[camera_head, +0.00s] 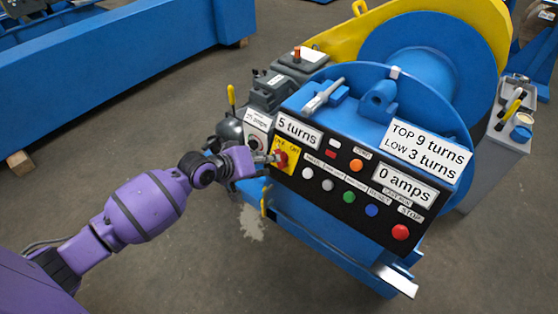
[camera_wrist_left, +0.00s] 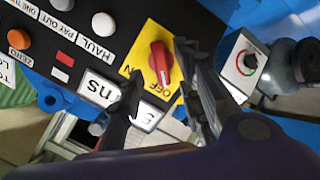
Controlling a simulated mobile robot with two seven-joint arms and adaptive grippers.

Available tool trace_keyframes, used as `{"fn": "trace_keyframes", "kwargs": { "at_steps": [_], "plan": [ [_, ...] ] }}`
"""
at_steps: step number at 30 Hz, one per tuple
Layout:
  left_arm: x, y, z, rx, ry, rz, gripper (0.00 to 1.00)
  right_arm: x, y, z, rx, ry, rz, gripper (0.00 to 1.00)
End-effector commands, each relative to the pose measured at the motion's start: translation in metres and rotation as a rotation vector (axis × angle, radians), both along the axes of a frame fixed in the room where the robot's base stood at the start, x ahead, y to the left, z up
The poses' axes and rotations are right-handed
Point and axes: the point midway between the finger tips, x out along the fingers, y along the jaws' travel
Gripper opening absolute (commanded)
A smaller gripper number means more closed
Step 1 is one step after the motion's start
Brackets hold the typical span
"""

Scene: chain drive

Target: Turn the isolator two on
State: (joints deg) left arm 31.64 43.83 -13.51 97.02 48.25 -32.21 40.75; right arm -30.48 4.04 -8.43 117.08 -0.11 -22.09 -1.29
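A red rotary knob (camera_head: 280,158) sits on a yellow plate (camera_head: 292,151) at the left end of the black control panel (camera_head: 325,187). The red knob (camera_wrist_left: 160,62) and yellow plate (camera_wrist_left: 149,35) also show in the left wrist view. The knob's long axis runs toward the OFF lettering there. No label naming isolator two is readable. My left gripper (camera_head: 266,157) is at the knob. In the left wrist view my left gripper (camera_wrist_left: 157,72) has its fingers apart, one on each side of the knob; contact cannot be told. My right gripper is not in view.
Several buttons, including a red one (camera_head: 400,232), sit along the panel. A second dial (camera_head: 257,122) on a white plate stands left of it; it also shows in the wrist view (camera_wrist_left: 247,62). Blue drum (camera_head: 415,70) behind. Floor at front left is clear.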

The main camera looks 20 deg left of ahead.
Motion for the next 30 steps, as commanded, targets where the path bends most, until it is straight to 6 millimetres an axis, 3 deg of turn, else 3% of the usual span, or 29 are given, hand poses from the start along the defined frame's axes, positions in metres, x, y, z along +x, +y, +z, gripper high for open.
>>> {"fn": "trace_keyframes", "kwargs": {
  "at_steps": [9, 19, 27, 30],
  "plan": [
    [0.032, -0.017, -0.025, 0.002, -0.001, 0.0, 0.33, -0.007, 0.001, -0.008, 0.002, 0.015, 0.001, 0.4],
    [0.036, -0.019, -0.027, 0.002, -0.002, -0.001, 0.33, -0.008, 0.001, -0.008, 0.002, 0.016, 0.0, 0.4],
    [0.036, -0.019, -0.027, 0.002, -0.002, -0.001, 0.0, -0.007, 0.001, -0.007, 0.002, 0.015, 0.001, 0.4],
    [0.036, -0.019, -0.027, 0.002, -0.002, -0.001, 0.0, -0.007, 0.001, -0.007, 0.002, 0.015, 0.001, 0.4]
  ]
}}
